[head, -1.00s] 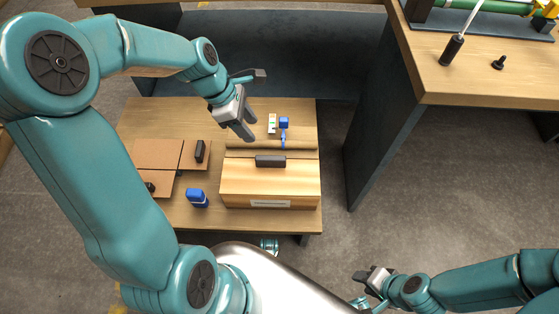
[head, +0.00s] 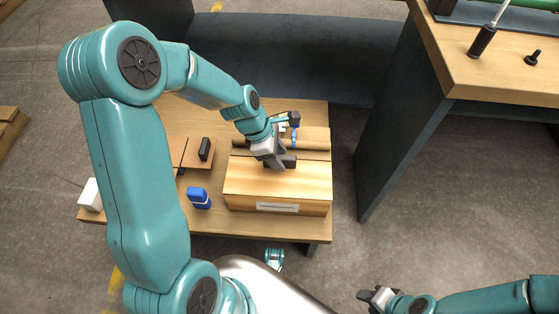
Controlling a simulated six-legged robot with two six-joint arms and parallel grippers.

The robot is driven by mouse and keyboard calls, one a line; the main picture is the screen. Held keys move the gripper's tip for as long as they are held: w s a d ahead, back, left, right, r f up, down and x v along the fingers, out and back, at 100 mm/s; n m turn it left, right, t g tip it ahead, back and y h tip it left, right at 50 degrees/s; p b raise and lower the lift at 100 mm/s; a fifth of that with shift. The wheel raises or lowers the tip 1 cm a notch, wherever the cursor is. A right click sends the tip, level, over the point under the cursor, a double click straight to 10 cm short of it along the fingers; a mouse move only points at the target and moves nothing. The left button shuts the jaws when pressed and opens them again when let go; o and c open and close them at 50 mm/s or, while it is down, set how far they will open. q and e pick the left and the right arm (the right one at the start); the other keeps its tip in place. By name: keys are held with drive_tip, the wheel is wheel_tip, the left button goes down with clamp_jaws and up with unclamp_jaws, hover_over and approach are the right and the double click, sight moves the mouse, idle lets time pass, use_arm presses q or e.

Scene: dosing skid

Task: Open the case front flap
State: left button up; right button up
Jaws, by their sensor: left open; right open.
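The case (head: 250,180) is a light wooden box near the front right of the low table, with a pale label (head: 277,208) on its front face. A dark handle (head: 289,161) sits on its upper face, at the rear edge of the front panel. The case looks closed. My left gripper (head: 276,164) is open, right at the handle's left end and partly covering it. I cannot tell whether the fingers touch or straddle it. My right gripper (head: 368,297) is open and empty at the bottom, over the floor and well away from the case.
A blue object (head: 199,198) stands on the table left of the case. Brown panels with a dark block (head: 204,149) lie further left, partly behind my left arm. A small blue item (head: 295,138) is at the case's back. A taller bench (head: 500,75) stands at the right.

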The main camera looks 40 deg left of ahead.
use_arm(q)
drive_tip(key=shift+w+d+f, duration=0.1)
drive_tip(key=shift+d+f, duration=0.1)
drive_tip(key=shift+f, duration=0.35)
clamp_jaws()
drive_tip(key=shift+r, duration=0.1)
